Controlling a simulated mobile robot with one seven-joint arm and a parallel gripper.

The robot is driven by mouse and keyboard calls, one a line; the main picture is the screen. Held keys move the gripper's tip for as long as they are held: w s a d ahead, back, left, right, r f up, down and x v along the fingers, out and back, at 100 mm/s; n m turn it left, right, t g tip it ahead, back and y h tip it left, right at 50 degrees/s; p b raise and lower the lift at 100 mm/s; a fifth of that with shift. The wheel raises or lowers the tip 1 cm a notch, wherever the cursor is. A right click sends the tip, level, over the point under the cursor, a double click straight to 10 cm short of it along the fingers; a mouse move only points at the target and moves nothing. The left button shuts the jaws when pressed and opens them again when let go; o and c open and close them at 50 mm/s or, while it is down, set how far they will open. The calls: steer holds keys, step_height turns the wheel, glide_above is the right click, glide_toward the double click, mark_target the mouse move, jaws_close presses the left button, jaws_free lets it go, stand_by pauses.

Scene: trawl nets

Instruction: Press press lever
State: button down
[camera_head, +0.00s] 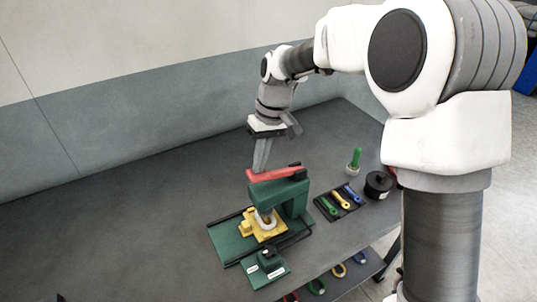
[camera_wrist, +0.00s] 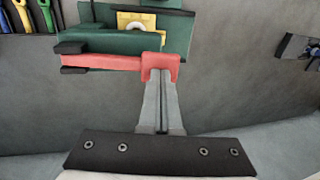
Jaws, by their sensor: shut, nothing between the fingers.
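The red press lever (camera_head: 275,173) sits on top of the green press (camera_head: 291,196), above a yellow fixture (camera_head: 262,225). My gripper (camera_head: 262,168) is shut and points down at the lever's left end. In the wrist view the lever (camera_wrist: 110,62) runs across to a wider red end (camera_wrist: 160,66), and my gripper's fingertips (camera_wrist: 161,82) are right at that end. I cannot tell whether they touch it. The yellow fixture (camera_wrist: 137,21) shows partly behind the press body (camera_wrist: 120,42) there.
A small green block with labels (camera_head: 265,268) stands in front of the press. The table's left side is clear.

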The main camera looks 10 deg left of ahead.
steer(key=shift+s+a+f+t+h+b, duration=0.2)
steer(key=shift+f, duration=0.2)
steer(key=shift+s+a+f+t+h+b, duration=0.15)
steer(key=shift+a+f+t+h, duration=0.05)
steer(key=shift+f, duration=0.2)
steer(key=shift+s+a+f+b, duration=0.1)
steer(key=shift+f+b, duration=0.2)
steer(key=shift+f, duration=0.25)
steer(key=shift+s+f, duration=0.1)
steer(key=shift+f, duration=0.05)
steer(key=shift+s+f, duration=0.1)
steer(key=shift+f, duration=0.05)
step_height(320, 180, up, 15)
steer(key=p, duration=0.2)
steer(key=shift+w+p, duration=0.35)
steer(key=shift+d+f, duration=0.1)
steer(key=shift+d, duration=0.15)
